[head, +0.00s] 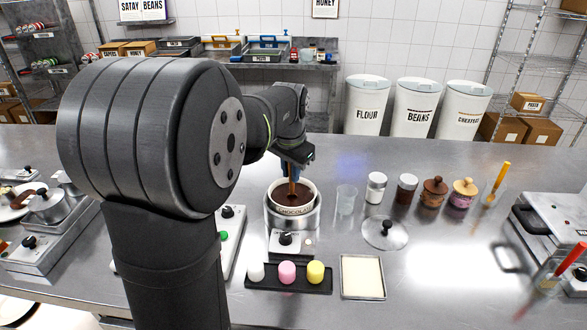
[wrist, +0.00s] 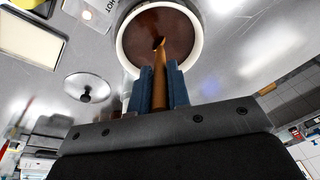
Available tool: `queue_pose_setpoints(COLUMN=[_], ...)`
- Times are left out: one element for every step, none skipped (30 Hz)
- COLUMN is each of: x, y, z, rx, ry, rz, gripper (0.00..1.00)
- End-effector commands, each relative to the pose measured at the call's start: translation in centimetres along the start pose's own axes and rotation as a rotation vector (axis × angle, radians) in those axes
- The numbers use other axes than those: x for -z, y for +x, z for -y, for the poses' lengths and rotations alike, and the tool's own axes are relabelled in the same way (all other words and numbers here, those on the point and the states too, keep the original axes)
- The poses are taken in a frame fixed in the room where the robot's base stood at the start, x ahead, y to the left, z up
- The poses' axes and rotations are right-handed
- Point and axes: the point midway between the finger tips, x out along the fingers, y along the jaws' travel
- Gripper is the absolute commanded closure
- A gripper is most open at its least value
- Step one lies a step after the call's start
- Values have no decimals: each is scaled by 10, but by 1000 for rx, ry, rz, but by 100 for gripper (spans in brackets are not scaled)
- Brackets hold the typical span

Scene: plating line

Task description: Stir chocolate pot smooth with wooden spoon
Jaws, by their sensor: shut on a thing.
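The chocolate pot (head: 292,210) is a white-rimmed round pot labelled CHOCOLATE, full of dark brown chocolate, seated in a metal warmer (head: 291,222). In the wrist view the pot's chocolate (wrist: 150,27) shows at the top centre. My gripper (head: 292,171) is above the pot, its blue fingers shut on the wooden spoon (head: 292,186). In the wrist view the spoon (wrist: 159,75) runs up between the fingers (wrist: 158,88), with its far end in the chocolate. The spoon's submerged part is hidden.
A glass lid (head: 385,233), an empty glass (head: 346,198) and several jars (head: 407,188) stand right of the pot. A black tray (head: 289,282) with coloured pieces and a pale square tray (head: 362,276) lie in front. Open counter (head: 450,255) is further right.

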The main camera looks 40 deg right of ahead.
Motion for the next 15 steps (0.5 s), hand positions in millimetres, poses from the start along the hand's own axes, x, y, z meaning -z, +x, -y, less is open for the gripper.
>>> queue_pose_setpoints(x=[-1,-2,-2,-2,-2,-2,-2,-2,-2,-2,-1,-1,-1,-1,-1], y=[0,-1,-1,-1,-1,-1,-1,-1,-1,-1,-2,-4,-6,-8,-11], z=[-1,-1,-1,-1,-1,-1,-1,-1,-1,-1,-1,-1,-1,-1,-1], rx=[0,0,0,0,0,0,0,0,0,0,1,1,1,2,2], ry=[0,0,0,0,0,0,0,0,0,0,0,0,0,0,0], rz=[0,-1,-1,-1,-1,-1,-1,-1,-1,-1,-1,-2,-2,-3,-4], gripper=[100,100,100,100,100,100,100,100,100,100,100,100,100,100,100])
